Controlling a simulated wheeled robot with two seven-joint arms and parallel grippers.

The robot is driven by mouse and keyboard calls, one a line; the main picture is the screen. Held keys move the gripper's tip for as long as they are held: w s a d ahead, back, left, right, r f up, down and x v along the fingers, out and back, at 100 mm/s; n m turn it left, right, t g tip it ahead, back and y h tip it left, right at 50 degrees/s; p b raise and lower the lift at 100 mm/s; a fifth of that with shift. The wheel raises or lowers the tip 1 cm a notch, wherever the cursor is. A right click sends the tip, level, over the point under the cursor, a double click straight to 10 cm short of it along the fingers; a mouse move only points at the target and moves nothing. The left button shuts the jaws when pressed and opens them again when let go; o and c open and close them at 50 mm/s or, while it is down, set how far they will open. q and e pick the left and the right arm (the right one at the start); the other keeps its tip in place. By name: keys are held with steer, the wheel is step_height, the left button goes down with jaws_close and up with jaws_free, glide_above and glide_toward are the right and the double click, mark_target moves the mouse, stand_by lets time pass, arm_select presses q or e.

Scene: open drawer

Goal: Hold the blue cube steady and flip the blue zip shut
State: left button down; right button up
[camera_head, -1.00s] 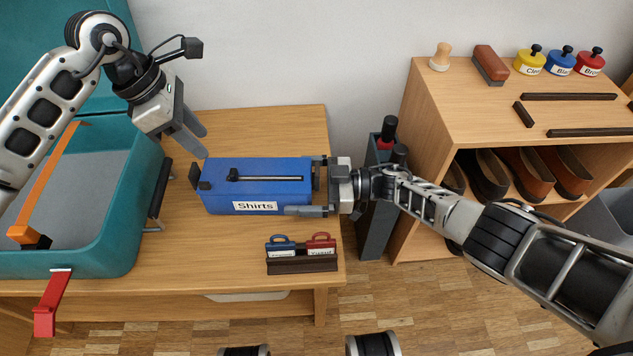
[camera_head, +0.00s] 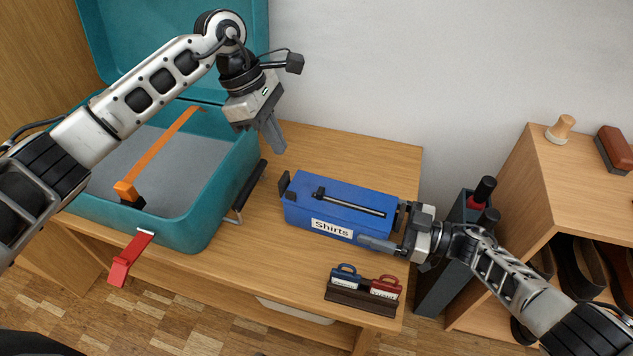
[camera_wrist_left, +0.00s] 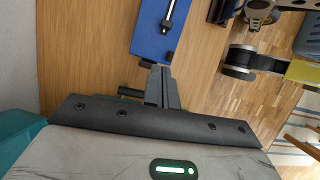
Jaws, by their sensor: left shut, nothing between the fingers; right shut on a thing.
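The blue cube (camera_head: 335,196), a box labelled "Shirts", lies on the wooden bench. My right gripper (camera_head: 388,224) is shut on the right end of the cube. My left gripper (camera_head: 277,140) is shut and empty, above the bench just behind and left of the cube's left end, apart from it. In the left wrist view its fingers (camera_wrist_left: 161,86) are together, pointing toward the cube (camera_wrist_left: 147,32), with the slider (camera_wrist_left: 164,27) visible.
An open teal suitcase (camera_head: 215,195) with an orange strap (camera_head: 165,150) and red latch (camera_head: 130,258) stands at left. A small rack (camera_head: 360,300) with blue and red tags is in front of the cube. A grey bin (camera_head: 440,265) and wooden shelf (camera_head: 560,180) are at right.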

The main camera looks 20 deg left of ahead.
arm_select(q)
steer(key=shift+w+a+r+m, duration=0.15)
steer(key=shift+a+m, duration=0.15)
steer(key=shift+a, duration=0.3)
steer(key=shift+w+a+r+m, duration=0.1)
steer(key=shift+a+m, duration=0.2)
steer(key=shift+a, duration=0.3)
steer(key=shift+f, duration=0.1)
steer(key=x, duration=0.9)
steer(key=shift+s+d+f, duration=0.15)
steer(key=shift+d+f, duration=0.1)
steer(key=d, duration=0.3)
steer(key=shift+s+d+f, duration=0.1)
steer(key=shift+d+f, duration=0.05)
steer(key=shift+d, duration=0.35)
steer(key=d, duration=0.4)
steer(key=s+d, duration=0.1)
steer(key=d, duration=0.7)
steer(key=shift+s+d, duration=0.2)
steer(key=shift+d, duration=0.15)
